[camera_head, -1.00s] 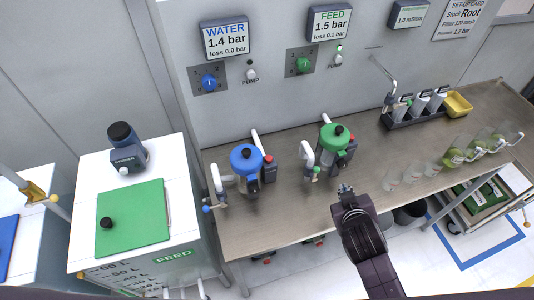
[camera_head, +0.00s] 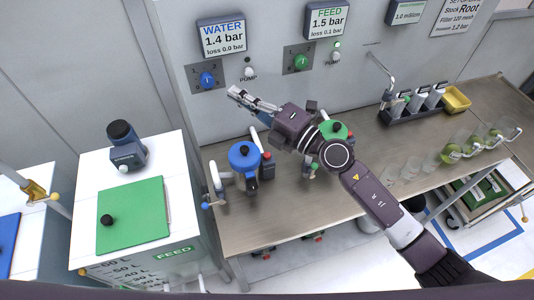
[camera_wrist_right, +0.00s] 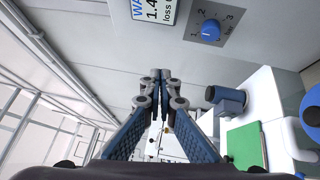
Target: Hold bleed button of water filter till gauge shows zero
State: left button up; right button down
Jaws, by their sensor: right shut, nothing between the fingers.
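The blue water filter (camera_head: 245,157) stands on the bench, with a black knob on its blue top. A gauge on it cannot be made out. The water panel (camera_head: 222,36) on the wall reads 1.4 bar, loss 0.0 bar. My right gripper (camera_head: 234,92) is shut and empty, above and behind the blue filter, close to the wall below the blue dial (camera_head: 207,79). In the right wrist view its fingertips (camera_wrist_right: 157,76) meet, and the blue dial (camera_wrist_right: 210,30) shows at upper right. My left gripper is not in view.
The green feed filter (camera_head: 334,131) is partly hidden by my right arm. A white feed tank (camera_head: 185,200) with a green lid stands left of the bench (camera_head: 270,225). Several glass cups and a black rack (camera_head: 405,112) stand to the right.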

notch_tip(320, 180, down, 5)
jog(key=a+n+g+h, duration=0.1)
jog(key=a+n+g, duration=0.1)
jog(key=n+g, duration=0.25)
jog(key=n+g+h, duration=0.2)
jog(key=n+h, duration=0.2)
jog(key=h, duration=0.3)
send_over(269, 156)
notch_tip(269, 156, down, 10)
jog(key=shift+w+f+m, duration=0.1)
jog(key=shift+f+m, duration=0.05)
jog(key=shift+m, duration=0.1)
notch_tip(269, 156, down, 9)
jog(key=b, duration=0.6)
jog(key=shift+f+b, duration=0.3)
jog(key=shift+b, duration=0.05)
jog(key=shift+f+b, duration=0.45)
jog(key=shift+f, duration=0.2)
dwell(1.4)
